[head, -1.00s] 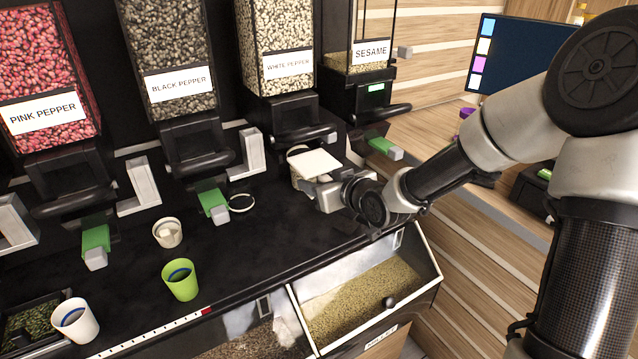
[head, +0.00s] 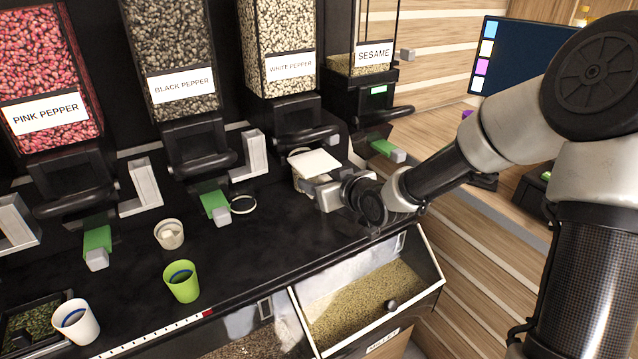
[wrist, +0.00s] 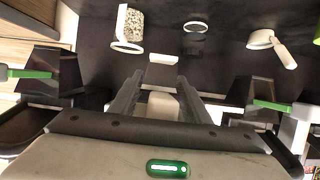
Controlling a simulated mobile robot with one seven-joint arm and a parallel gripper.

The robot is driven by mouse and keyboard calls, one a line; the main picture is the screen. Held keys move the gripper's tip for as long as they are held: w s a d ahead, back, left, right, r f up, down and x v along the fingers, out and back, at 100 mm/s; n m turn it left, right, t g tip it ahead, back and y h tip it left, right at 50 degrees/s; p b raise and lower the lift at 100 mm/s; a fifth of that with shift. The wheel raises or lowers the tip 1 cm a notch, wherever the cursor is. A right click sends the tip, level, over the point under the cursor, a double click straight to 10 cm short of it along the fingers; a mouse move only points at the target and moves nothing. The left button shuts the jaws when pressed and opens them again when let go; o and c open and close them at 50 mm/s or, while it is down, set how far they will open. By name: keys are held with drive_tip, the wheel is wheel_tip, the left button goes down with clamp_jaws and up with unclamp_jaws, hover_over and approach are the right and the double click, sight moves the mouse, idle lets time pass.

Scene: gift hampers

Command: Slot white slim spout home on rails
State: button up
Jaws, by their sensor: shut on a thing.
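My gripper (head: 322,187) is shut on the white slim spout (head: 318,161), under the front of the white pepper dispenser (head: 300,125). Its flat white top faces up in the head view. In the wrist view a pale part of the spout (wrist: 162,105) sits between my two fingers, with a white plate (wrist: 162,58) beyond their tips. The rails under the dispenser are hidden, so I cannot tell whether the spout touches them.
A white ring (head: 243,204), a small white cup (head: 170,234), a green cup (head: 181,282) and a white cup (head: 76,321) stand on the black counter. Open grain bins (head: 372,290) lie in front.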

drive_tip(key=shift+w+a, duration=0.3)
drive_tip(key=shift+w, duration=0.05)
idle(0.6)
drive_tip(key=shift+w+a+b, duration=0.55)
drive_tip(key=shift+w+a, duration=0.05)
drive_tip(key=shift+w, duration=0.3)
drive_tip(key=shift+w+a, duration=0.1)
drive_tip(key=shift+w, duration=0.1)
drive_tip(key=shift+w+a+b, duration=0.55)
drive_tip(key=shift+w+a, duration=0.2)
drive_tip(key=shift+w, duration=0.3)
drive_tip(key=shift+w+a, duration=0.15)
drive_tip(key=shift+w, duration=0.15)
idle(0.5)
drive_tip(key=shift+w+a+b, duration=0.35)
drive_tip(key=shift+w+a, duration=0.05)
drive_tip(key=shift+w, duration=0.2)
drive_tip(key=shift+w+a, duration=0.35)
drive_tip(key=shift+w, duration=0.1)
idle(0.6)
